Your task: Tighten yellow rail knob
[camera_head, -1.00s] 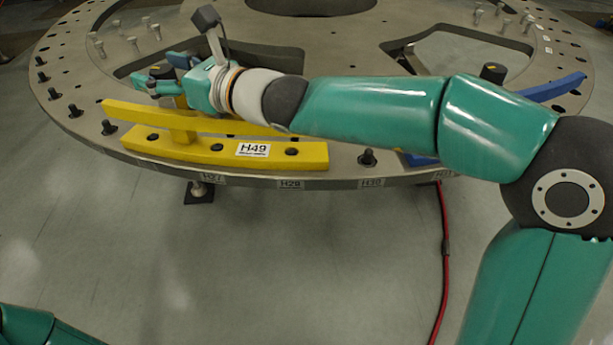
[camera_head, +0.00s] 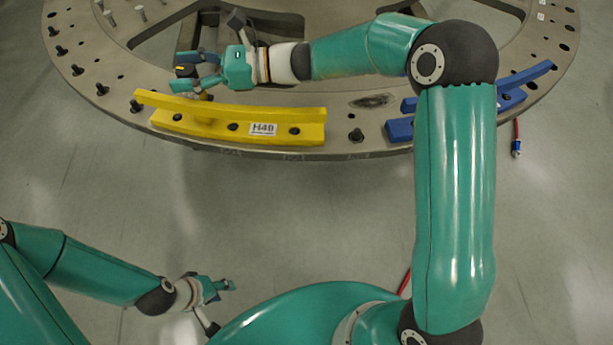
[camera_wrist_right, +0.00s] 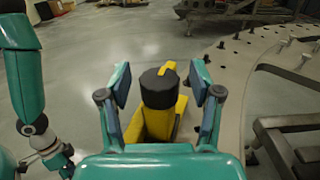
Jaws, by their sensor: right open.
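The yellow rail (camera_head: 240,115) lies along the near edge of the grey turret plate, with an H49 label on its front. My right gripper (camera_head: 186,71) reaches in from the right and is open. In the right wrist view its two fingers (camera_wrist_right: 160,95) stand on either side of the knob, with visible gaps. My left gripper (camera_head: 224,290) is low in the head view, away from the plate over the floor; its jaw opening is unclear.
A blue rail (camera_head: 470,105) is at the plate's right. Several black bolts (camera_head: 102,89) stand along the plate's rim (camera_head: 110,110). A dark opening cuts the plate behind the gripper. Open floor (camera_head: 280,220) lies in front of the plate.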

